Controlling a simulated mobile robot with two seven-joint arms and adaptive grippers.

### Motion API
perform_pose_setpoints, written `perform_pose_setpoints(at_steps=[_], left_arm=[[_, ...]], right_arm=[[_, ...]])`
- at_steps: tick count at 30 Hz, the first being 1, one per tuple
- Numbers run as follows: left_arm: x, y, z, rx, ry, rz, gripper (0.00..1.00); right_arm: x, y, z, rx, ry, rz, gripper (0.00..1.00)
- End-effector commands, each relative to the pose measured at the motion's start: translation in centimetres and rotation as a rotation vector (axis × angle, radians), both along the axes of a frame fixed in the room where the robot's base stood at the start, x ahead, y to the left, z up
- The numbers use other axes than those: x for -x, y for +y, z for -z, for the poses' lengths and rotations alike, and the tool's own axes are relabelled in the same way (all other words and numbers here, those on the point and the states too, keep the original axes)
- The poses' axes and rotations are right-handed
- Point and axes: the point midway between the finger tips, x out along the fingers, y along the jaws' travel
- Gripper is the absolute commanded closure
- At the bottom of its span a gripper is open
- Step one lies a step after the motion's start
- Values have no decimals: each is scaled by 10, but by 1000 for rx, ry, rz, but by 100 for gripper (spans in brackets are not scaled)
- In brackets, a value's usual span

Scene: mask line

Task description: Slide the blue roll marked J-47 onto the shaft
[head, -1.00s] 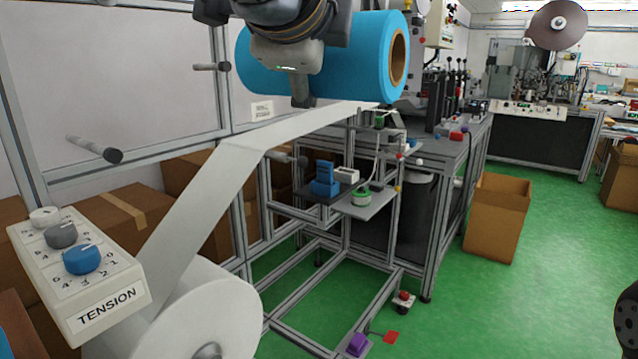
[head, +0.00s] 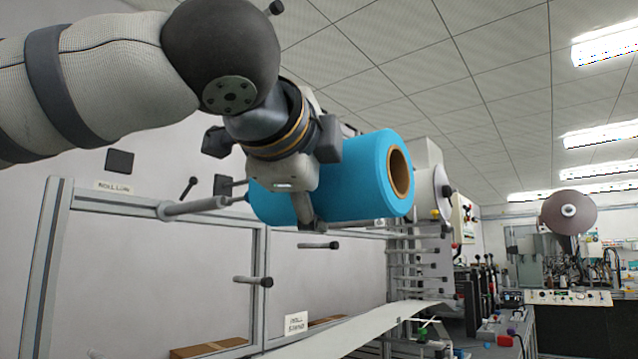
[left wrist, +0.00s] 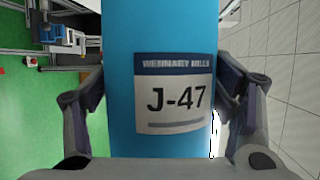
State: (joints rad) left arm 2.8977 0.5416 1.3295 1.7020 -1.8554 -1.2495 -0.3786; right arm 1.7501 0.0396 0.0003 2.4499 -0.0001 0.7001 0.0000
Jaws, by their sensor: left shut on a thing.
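The blue roll (head: 355,180) with a brown cardboard core is held up in the air, lying nearly level. Its open core faces right. The left wrist view shows its white label (left wrist: 174,97) reading J-47. My left gripper (head: 312,185) is shut around the roll's middle, with one finger on each side in the left wrist view (left wrist: 158,100). A pale grey shaft (head: 197,206) juts right from the upper frame, its tip close to the roll's left end. Whether the tip touches or enters the roll is hidden. My right gripper is out of view.
Shorter dark-capped pegs (head: 316,245) stick out around the roll, one lower left (head: 250,281). The aluminium frame (head: 140,206) stands behind. A white web (head: 350,330) runs below. Machinery (head: 415,270) stands at right; open air lies above the roll.

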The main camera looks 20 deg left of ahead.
Motion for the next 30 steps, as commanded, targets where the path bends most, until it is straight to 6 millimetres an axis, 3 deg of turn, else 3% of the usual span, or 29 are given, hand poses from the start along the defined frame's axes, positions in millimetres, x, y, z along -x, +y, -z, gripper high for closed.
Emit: perform_pose_setpoints(at_steps=[30], left_arm=[[-1, 7, -1, 1, -2, -1, 62]], right_arm=[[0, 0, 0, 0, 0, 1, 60]])
